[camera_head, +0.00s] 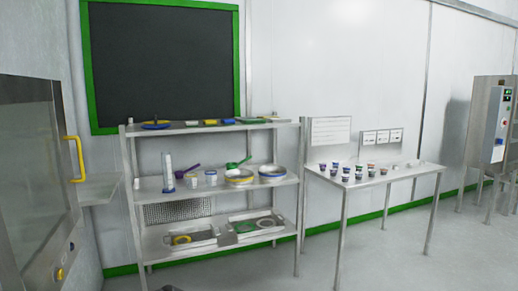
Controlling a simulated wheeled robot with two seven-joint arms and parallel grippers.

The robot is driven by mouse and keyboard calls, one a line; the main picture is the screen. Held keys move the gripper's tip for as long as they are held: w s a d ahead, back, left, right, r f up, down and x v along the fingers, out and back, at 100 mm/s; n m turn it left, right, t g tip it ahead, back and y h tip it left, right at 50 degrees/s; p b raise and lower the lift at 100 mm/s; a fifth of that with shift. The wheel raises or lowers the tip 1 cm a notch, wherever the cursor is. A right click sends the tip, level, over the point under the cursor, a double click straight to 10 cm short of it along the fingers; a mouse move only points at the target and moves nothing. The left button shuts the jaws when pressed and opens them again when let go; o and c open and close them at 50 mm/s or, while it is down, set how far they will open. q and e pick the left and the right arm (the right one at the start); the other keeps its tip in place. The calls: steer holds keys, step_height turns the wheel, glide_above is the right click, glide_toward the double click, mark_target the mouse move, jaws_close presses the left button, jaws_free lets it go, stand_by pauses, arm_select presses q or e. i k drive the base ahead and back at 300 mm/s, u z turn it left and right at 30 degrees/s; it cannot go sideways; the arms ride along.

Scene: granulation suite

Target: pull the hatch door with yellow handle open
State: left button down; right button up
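The hatch door (35,190) is at the left edge of the head view. It has a metal frame around a grey panel, and its left part is cut off by the picture edge. The yellow handle (79,159) is an upright bar on the door's right side. The door looks closed, but its far edge is hard to make out. A small yellow knob (59,274) sits low on the door frame. Neither of my grippers shows in this view.
A steel shelf rack (215,186) with bowls, scoops and trays stands right of the door. A steel table (374,180) with several small cups is further right. A metal cabinet (488,125) stands at the far right. Grey floor (390,262) is clear in front.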

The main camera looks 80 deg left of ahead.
mark_target(14, 89)
steer(key=u, duration=3.85)
steer(key=i, duration=1)
steer(key=u, duration=0.1)
steer(key=k, duration=0.5)
steer(key=z, duration=1.3)
steer(key=i, duration=0.9)
steer(key=u, duration=0.25)
